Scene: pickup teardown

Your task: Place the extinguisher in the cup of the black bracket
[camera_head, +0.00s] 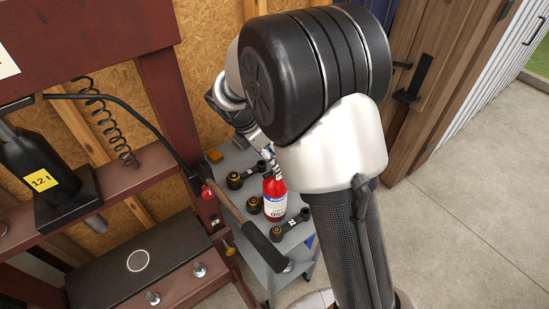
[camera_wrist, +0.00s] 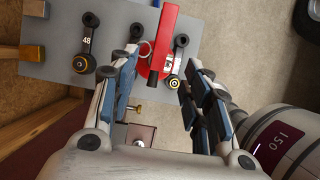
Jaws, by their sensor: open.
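The red extinguisher (camera_head: 274,206) stands upright on a grey cart, with a white and blue label on its body. In the wrist view a red part of it (camera_wrist: 165,28) shows with a ring beside it, just beyond my fingertips. My gripper (camera_wrist: 160,78) is open, its two fingers apart on either side of the line to the extinguisher. In the head view my gripper is just above the extinguisher's top, partly hidden by my arm. I cannot tell whether it touches. The black bracket (camera_head: 408,93) is on the wooden post at the upper right.
Black ratchet-like tools (camera_head: 246,175) lie on the grey cart (camera_head: 272,279) close around the extinguisher. A dark red press frame (camera_head: 170,100) with a long handle (camera_head: 246,229) stands left of the cart. Open concrete floor (camera_head: 470,210) lies to the right.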

